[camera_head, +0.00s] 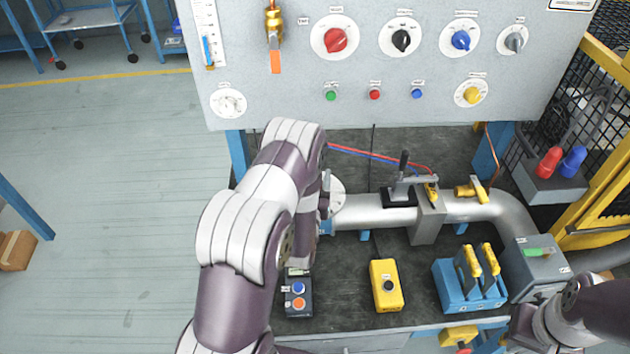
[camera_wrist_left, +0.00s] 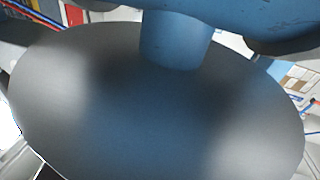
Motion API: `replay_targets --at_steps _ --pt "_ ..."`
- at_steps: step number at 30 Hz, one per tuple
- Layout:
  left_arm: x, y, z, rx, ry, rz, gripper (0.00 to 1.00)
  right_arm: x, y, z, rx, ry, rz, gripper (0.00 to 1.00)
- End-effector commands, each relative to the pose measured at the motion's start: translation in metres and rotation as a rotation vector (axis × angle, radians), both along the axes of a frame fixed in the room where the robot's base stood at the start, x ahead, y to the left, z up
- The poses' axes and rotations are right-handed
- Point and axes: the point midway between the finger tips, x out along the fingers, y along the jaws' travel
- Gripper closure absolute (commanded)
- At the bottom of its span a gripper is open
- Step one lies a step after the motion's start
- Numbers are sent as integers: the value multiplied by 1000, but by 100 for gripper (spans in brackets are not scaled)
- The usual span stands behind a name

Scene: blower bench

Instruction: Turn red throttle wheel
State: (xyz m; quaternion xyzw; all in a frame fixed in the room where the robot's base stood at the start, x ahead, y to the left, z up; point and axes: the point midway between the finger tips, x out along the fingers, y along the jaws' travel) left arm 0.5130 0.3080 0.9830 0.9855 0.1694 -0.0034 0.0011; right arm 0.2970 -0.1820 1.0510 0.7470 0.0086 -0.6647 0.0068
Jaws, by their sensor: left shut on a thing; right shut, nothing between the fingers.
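I cannot make out a red throttle wheel in either view. In the head view my left arm covers the left end of the grey pipe (camera_head: 365,212), where a pale round flange (camera_head: 339,196) shows beside the arm. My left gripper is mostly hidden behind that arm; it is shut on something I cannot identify. The left wrist view is filled by a large grey disc (camera_wrist_left: 155,115) with a blue stem (camera_wrist_left: 175,40) above it, very close. My right gripper (camera_head: 492,342) is shut and empty at the bench's front edge, near a yellow box (camera_head: 459,335).
The upright panel (camera_head: 285,95) carries a red knob (camera_head: 335,39) and several other knobs and buttons. On the bench stand a two-button box (camera_head: 298,296), a yellow button box (camera_head: 386,285) and a blue block with yellow levers (camera_head: 455,293). Yellow fencing (camera_head: 610,150) bounds the right side.

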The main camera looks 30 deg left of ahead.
Motion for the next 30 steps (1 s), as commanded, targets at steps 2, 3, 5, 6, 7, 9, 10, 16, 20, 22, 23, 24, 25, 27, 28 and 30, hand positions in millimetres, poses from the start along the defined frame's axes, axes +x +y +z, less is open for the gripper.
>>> replay_targets --at_steps 2,3,5,6,7,9,10,16,20,22,23,24,25,27,28,30 --pt "4 -1 5 4 -24 65 72 0 0 -6 0 0 0 100" --pt "4 0 5 3 -24 103 72 0 0 -9 0 0 0 100" --pt "4 1 5 2 -27 160 72 0 0 -12 0 0 0 100" --pt "4 1 5 2 -27 199 72 0 0 -15 0 0 0 100" --pt "3 2 5 2 -27 227 72 0 0 -17 0 0 0 100" --pt "3 3 5 2 -27 295 72 0 0 -21 0 0 0 100" --pt "3 3 5 1 -27 323 72 0 0 -23 0 0 0 100" --pt "0 6 6 -1 -27 514 72 0 0 -36 0 0 0 100" --pt "-2 8 6 -1 -26 629 72 0 0 -43 0 0 0 100" --pt "-3 9 6 -1 -24 684 72 0 0 -47 0 0 0 100" --pt "-3 9 6 -2 -24 707 72 0 0 -48 0 0 0 100" --pt "-4 10 6 -2 -23 736 72 0 0 -50 0 0 0 100" --pt "-4 10 6 -2 -23 757 72 0 0 -51 0 0 0 100" --pt "-5 10 6 -1 -22 800 72 0 0 -53 0 0 0 100" --pt "-6 10 6 0 -20 817 72 0 0 -54 0 0 0 100" --pt "-6 11 7 -1 -22 853 72 0 0 -56 0 0 0 100"
